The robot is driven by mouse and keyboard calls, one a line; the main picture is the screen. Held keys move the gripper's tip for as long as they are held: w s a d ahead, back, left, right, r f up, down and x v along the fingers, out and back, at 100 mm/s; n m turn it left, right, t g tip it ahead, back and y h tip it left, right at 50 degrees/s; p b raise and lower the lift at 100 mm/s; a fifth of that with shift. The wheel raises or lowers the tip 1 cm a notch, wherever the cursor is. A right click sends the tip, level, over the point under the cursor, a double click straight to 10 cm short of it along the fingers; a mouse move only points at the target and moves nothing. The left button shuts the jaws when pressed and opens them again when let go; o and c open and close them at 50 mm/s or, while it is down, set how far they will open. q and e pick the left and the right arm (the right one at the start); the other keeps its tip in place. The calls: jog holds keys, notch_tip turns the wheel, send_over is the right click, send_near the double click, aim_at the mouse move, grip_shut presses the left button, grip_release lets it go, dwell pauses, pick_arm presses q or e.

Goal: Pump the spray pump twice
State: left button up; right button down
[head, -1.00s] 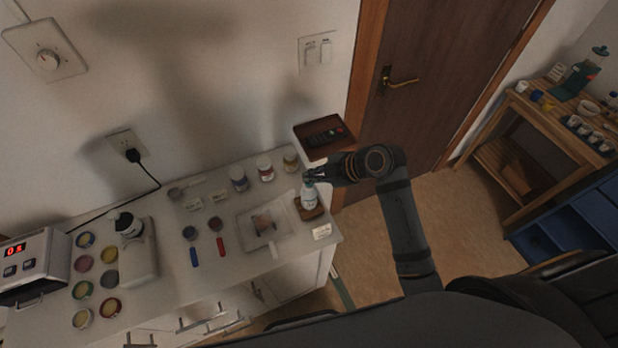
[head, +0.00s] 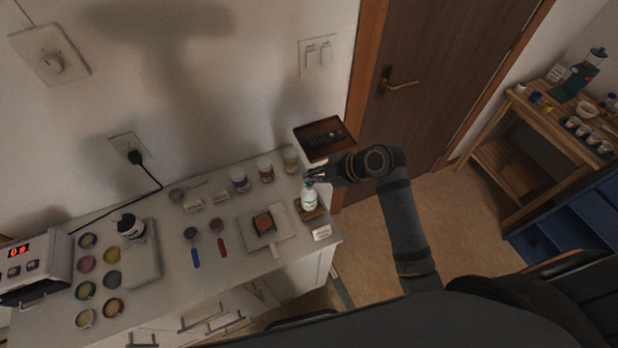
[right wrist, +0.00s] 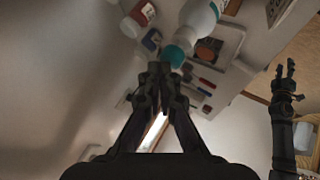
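The spray pump bottle (head: 309,197) is white with a teal top and stands upright on a small wooden block (head: 317,214) at the counter's right end. In the right wrist view the bottle (right wrist: 200,22) shows large, its teal top (right wrist: 174,56) just beyond my fingertips. My right gripper (head: 314,174) is at the top of the bottle in the head view. In the right wrist view my right gripper (right wrist: 158,78) has its fingers together with nothing between them; contact with the pump is unclear. My left gripper (right wrist: 285,70) shows there with fingers apart, empty, away from the bottle.
Several jars (head: 265,169) stand behind the bottle. A white board (head: 282,236) with a brown item lies left of it. A label card (head: 322,233) stands at the counter's front right corner.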

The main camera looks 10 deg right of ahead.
notch_tip(320, 180, up, 6)
jog(key=p, duration=0.4)
jog(key=shift+f, duration=0.3)
